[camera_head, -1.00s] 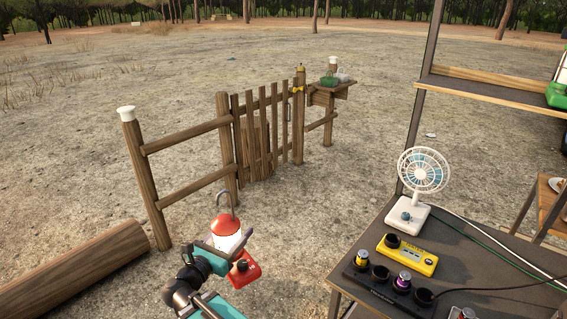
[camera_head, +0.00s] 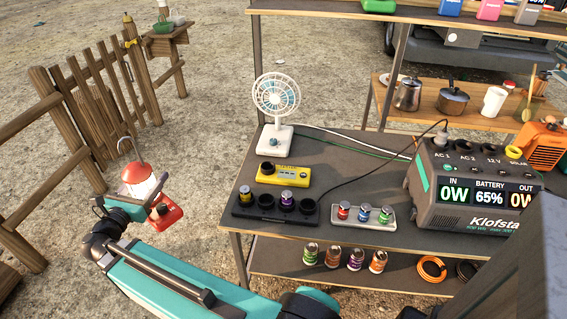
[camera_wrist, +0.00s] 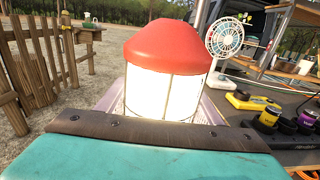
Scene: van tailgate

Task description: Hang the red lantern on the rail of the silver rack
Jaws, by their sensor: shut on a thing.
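The red lantern (camera_head: 138,173) has a red cap, a white lit body, a red base and a thin wire hook on top. It is upright in the air left of the dark table. My gripper (camera_head: 148,196) is shut on its body, in front of the fence. In the wrist view the lantern (camera_wrist: 165,50) fills the middle, its cap and bright body above my gripper; its base is hidden there. I cannot make out a silver rack with a rail in either view.
A dark table (camera_head: 345,170) holds a white fan (camera_head: 277,105), a yellow charger (camera_head: 283,175), cans and a power station (camera_head: 470,190). Its upright posts carry a shelf (camera_head: 420,14) above. A wooden fence (camera_head: 95,85) stands at left. Bare ground lies between fence and table.

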